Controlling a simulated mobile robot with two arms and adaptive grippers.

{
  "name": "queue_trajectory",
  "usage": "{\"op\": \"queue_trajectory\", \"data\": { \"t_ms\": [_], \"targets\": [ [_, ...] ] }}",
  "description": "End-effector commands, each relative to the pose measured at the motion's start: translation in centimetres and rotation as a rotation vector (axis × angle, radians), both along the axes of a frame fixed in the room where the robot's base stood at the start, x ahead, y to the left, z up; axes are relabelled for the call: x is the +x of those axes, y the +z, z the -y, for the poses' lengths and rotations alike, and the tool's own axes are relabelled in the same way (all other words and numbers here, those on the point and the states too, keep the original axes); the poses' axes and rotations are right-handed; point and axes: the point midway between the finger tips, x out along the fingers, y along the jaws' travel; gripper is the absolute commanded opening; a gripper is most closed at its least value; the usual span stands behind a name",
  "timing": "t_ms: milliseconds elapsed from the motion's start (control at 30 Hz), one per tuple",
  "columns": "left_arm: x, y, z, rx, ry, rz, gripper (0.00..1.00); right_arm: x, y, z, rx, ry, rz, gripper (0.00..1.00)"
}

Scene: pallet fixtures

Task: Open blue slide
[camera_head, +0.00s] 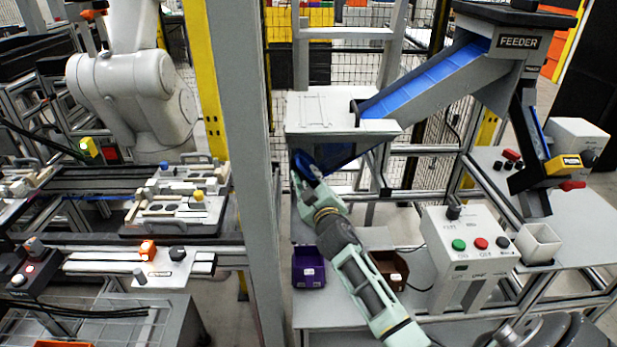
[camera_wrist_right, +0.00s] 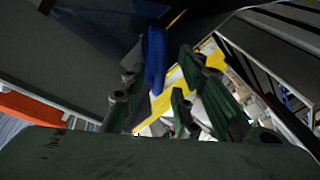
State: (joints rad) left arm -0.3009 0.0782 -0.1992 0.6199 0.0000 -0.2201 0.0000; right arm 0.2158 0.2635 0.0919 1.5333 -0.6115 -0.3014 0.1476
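The blue slide (camera_head: 425,80) runs down from the feeder towards a grey box (camera_head: 338,118). A blue part (camera_head: 335,156) shows just under the box, partly hidden by my right gripper. My right gripper (camera_head: 303,166) is at the left side of this blue part, below the box. In the right wrist view a narrow blue piece (camera_wrist_right: 155,60) stands between the spread green fingers. The fingers look apart, with no clear contact on it. My left gripper is not in view.
A purple bin (camera_head: 308,267) and a brown bin (camera_head: 389,270) sit on the lower table. A button box (camera_head: 469,247) stands right of them. A grey post (camera_head: 247,170) rises close left of my right arm.

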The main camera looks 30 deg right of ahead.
Motion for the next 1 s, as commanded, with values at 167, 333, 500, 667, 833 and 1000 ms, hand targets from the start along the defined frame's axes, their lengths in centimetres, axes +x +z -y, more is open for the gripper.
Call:
{"op": "queue_trajectory", "data": {
  "t_ms": [167, 333, 500, 667, 833, 1000],
  "targets": [
    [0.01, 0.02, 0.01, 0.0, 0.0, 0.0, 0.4, 0.32, -0.01, 0.1, 0.0, 0.0, 0.0, 0.29],
    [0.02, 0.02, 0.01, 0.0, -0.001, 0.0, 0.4, 0.29, -0.02, 0.09, 0.0, 0.0, 0.0, 0.26],
    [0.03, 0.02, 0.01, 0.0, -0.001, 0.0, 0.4, 0.27, -0.02, 0.08, 0.0, 0.0, 0.0, 0.11],
    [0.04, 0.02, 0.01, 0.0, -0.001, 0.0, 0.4, 0.26, -0.03, 0.08, 0.0, -0.001, -0.001, 0.0],
    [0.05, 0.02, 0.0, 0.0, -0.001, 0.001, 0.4, 0.26, -0.03, 0.08, 0.0, 0.0, -0.001, 0.0],
    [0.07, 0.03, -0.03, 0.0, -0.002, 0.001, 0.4, 0.26, -0.06, 0.08, 0.0, 0.0, -0.001, 0.0]
  ]
}}
